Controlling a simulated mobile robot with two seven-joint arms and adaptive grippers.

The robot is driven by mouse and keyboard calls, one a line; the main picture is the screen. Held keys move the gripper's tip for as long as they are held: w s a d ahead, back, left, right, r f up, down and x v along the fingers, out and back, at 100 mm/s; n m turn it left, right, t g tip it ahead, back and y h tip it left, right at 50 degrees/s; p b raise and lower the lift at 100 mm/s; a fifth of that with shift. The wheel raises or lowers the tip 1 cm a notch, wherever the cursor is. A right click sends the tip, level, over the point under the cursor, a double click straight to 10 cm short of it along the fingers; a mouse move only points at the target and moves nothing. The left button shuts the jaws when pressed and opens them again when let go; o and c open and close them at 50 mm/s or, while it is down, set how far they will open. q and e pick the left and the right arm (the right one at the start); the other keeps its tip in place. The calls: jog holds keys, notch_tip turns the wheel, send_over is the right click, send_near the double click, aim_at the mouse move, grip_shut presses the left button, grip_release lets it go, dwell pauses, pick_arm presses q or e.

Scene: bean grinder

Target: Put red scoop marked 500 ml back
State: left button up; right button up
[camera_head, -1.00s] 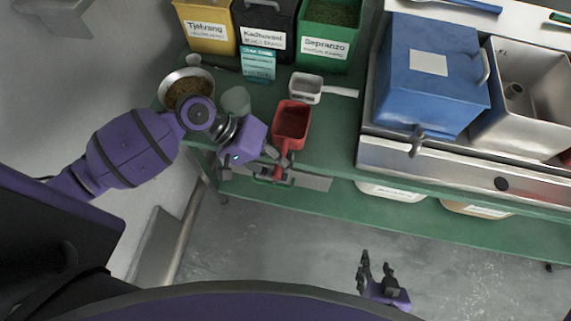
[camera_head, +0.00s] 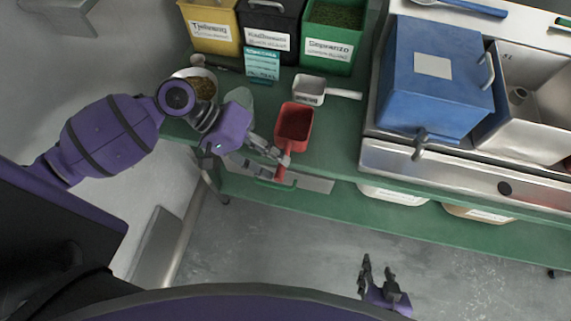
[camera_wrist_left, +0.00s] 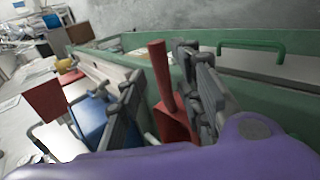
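The red scoop (camera_head: 294,122) lies on the green bench with its handle pointing toward the front edge. Any marking on it is too small to read. My left gripper (camera_head: 278,158) is at the handle, near the bench's front edge. In the left wrist view, the red handle (camera_wrist_left: 159,70) stands between the two spread fingers of the left gripper (camera_wrist_left: 165,100), with visible gaps. My right gripper (camera_head: 377,272) is open and empty over the floor, away from the bench.
A white scoop (camera_head: 308,90) lies just behind the red one. Yellow (camera_head: 211,25), black (camera_head: 268,25) and green (camera_head: 332,38) labelled bins stand at the back. A metal bowl (camera_head: 203,84) is at left. The blue grinder box (camera_head: 432,85) stands on the right.

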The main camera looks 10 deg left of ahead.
pick_arm(q)
jog(key=v, duration=0.7)
dwell(1.1)
